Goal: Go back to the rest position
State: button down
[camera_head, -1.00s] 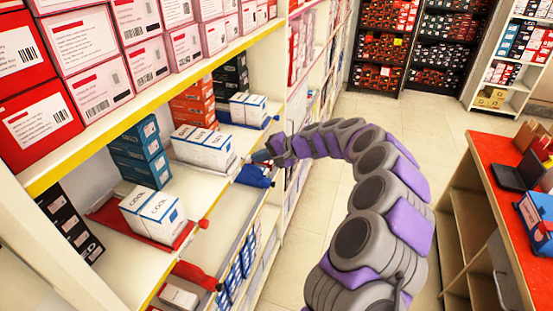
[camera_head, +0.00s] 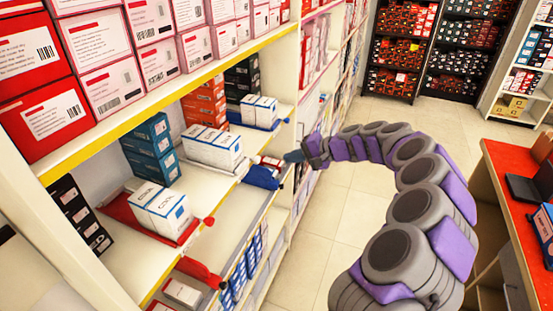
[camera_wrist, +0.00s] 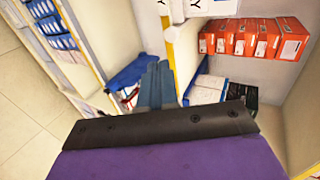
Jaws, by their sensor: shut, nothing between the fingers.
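My gripper (camera_head: 292,157) is at the end of my grey and purple arm, close to the front edge of the shelf on the left. In the wrist view its two blue-grey fingers (camera_wrist: 156,84) lie together, shut with nothing between them. A blue tray end (camera_head: 262,178) at the shelf edge is just left of the gripper in the head view. The blue item also shows in the wrist view (camera_wrist: 133,72), left of the fingers. I cannot tell whether the fingers touch anything.
White boxes (camera_head: 212,148), orange boxes (camera_head: 205,104) and teal boxes (camera_head: 150,150) stand on the middle shelf. A red tray (camera_head: 120,208) holds another white box. A red-topped counter (camera_head: 510,165) stands at the right. Open tiled floor (camera_head: 318,235) lies between.

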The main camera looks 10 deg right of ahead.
jog(key=v, duration=0.4)
jog(key=s+a+r+n+g+h, duration=0.1)
jog(key=s+a+r+n+g, duration=0.2)
jog(key=s+a, duration=0.65)
jog(key=s+a+r+n+g+h, duration=0.1)
jog(key=s+a+r+n+g, duration=0.2)
jog(key=s+a, duration=0.7)
jog(key=s+d+f+g+h, duration=0.1)
jog(key=s+d+f+h, duration=0.3)
jog(key=s, duration=0.9)
jog(key=s+d+f+n+g+h, duration=0.1)
jog(key=s+d+f, duration=0.4)
jog(key=s, duration=0.8)
jog(key=g+h, duration=0.1)
jog(key=h, duration=0.1)
jog(key=shift+s+f+h+b, duration=0.25)
jog(key=shift+s+h+b, duration=0.05)
jog(key=shift+s+h, duration=0.1)
jog(key=shift+w+d, duration=0.1)
jog(key=shift+d, duration=0.1)
